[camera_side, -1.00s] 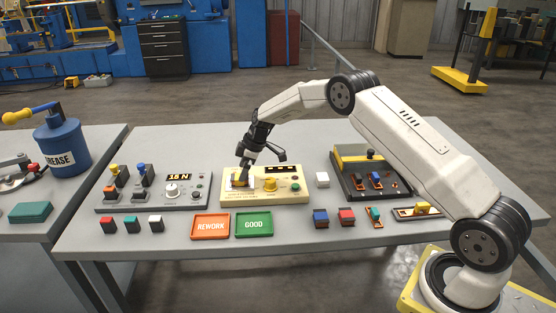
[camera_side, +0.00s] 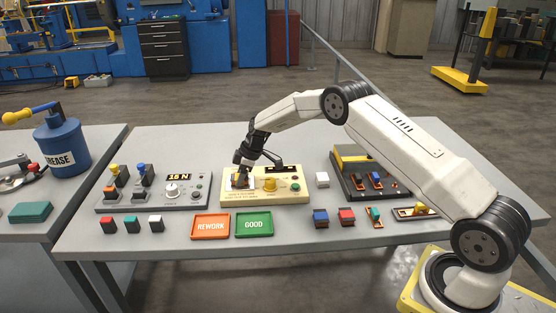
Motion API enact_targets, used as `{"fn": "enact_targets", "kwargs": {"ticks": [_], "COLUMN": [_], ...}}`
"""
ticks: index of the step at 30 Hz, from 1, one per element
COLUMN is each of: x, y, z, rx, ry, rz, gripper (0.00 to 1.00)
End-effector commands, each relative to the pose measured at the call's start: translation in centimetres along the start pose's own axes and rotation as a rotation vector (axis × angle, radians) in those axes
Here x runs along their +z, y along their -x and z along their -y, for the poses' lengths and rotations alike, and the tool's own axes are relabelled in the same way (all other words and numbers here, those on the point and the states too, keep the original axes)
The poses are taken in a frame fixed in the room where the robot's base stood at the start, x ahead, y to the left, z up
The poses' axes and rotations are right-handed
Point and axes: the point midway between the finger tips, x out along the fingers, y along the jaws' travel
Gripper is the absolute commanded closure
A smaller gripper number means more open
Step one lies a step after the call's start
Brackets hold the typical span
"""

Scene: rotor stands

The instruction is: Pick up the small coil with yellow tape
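A small yellow-topped piece (camera_side: 421,208) sits on a narrow dark-edged holder at the right front of the table; it looks like the coil with yellow tape, but it is too small to be sure. My gripper (camera_side: 241,164) points down over the left end of the cream tester box (camera_side: 263,198), far to the left of that piece.
The orange REWORK tray (camera_side: 210,227) and green GOOD tray (camera_side: 254,225) lie empty before the tester. Blue (camera_side: 321,217) and red (camera_side: 347,216) blocks stand right of them. A grey 15 N console (camera_side: 190,205) is left; a dark tray (camera_side: 345,180) with small parts is behind right.

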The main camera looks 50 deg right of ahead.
Motion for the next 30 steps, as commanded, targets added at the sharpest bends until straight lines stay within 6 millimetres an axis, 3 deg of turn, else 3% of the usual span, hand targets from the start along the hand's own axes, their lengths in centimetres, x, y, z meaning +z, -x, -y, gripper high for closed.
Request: {"fn": "enact_targets", "kwargs": {"ticks": [1,5,19,30], "x": [0.0,0.0,-0.3,-1.2], "y": [0.0,0.0,0.6,3.9], "z": [0.0,0.0,-0.1,0.4], "rx": [0.000,0.000,0.002,0.001], "ry": [0.000,0.000,0.001,0.000], "rz": [0.000,0.000,-0.002,-0.002], "gripper": [0.60,1.00,1.00,1.00]}}
